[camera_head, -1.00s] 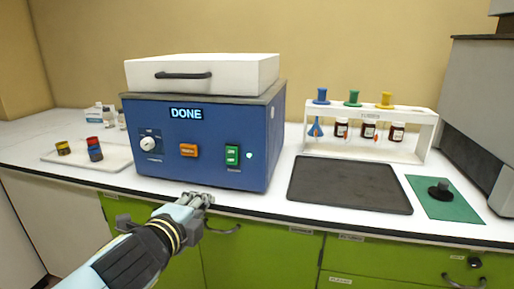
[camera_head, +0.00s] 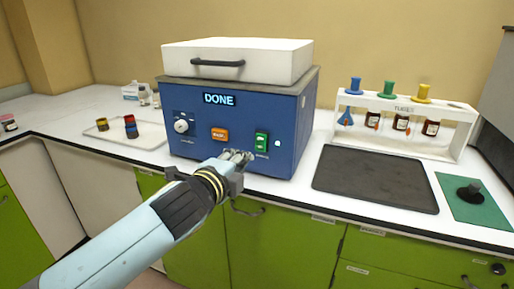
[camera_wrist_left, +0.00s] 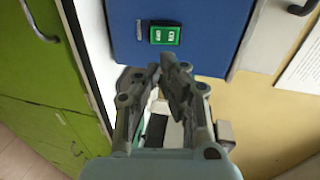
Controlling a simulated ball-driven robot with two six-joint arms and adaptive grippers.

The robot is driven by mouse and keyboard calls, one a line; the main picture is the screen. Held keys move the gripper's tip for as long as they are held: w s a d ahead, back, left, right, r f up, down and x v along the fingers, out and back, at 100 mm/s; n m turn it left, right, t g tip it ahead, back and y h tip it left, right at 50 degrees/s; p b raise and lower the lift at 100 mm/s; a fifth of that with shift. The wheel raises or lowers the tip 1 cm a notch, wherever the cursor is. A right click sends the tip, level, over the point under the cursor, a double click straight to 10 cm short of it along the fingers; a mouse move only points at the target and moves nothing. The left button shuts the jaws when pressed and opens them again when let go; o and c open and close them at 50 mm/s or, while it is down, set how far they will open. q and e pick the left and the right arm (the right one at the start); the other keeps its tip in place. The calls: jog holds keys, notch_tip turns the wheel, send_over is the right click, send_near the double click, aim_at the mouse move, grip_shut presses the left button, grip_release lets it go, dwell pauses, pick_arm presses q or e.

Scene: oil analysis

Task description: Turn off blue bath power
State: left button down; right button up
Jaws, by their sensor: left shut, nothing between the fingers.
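The blue bath (camera_head: 240,127) stands on the counter with a white lid (camera_head: 240,62) on top, and its display reads DONE. A green power switch (camera_head: 262,141) is at the right of its front panel, left of a small white light (camera_head: 278,143). An orange button (camera_head: 220,134) and a white knob (camera_head: 181,126) sit further left. My left gripper (camera_head: 240,157) is shut and empty, just in front of the panel, low and left of the switch. In the left wrist view the switch (camera_wrist_left: 165,35) shows beyond the fingertips (camera_wrist_left: 168,68), apart from them. My right gripper is not in view.
A dark mat (camera_head: 375,180) lies right of the bath. A white rack (camera_head: 405,125) with bottles and coloured funnels stands behind it. A green mat (camera_head: 474,198) with a black object lies far right. A white tray (camera_head: 118,135) with small jars is at left.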

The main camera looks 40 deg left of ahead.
aim_at(260, 146)
pick_arm(q)
jog(key=x, duration=1)
jog(key=b, duration=0.3)
jog(key=f+t+b, duration=0.1)
jog(key=b, duration=0.3)
jog(key=shift+w+f, duration=0.1)
jog(key=shift+w, duration=0.2)
jog(key=shift+r+p, duration=0.35)
jog(key=shift+r, duration=0.05)
jog(key=shift+w+a, duration=0.1)
jog(key=shift+w, duration=0.05)
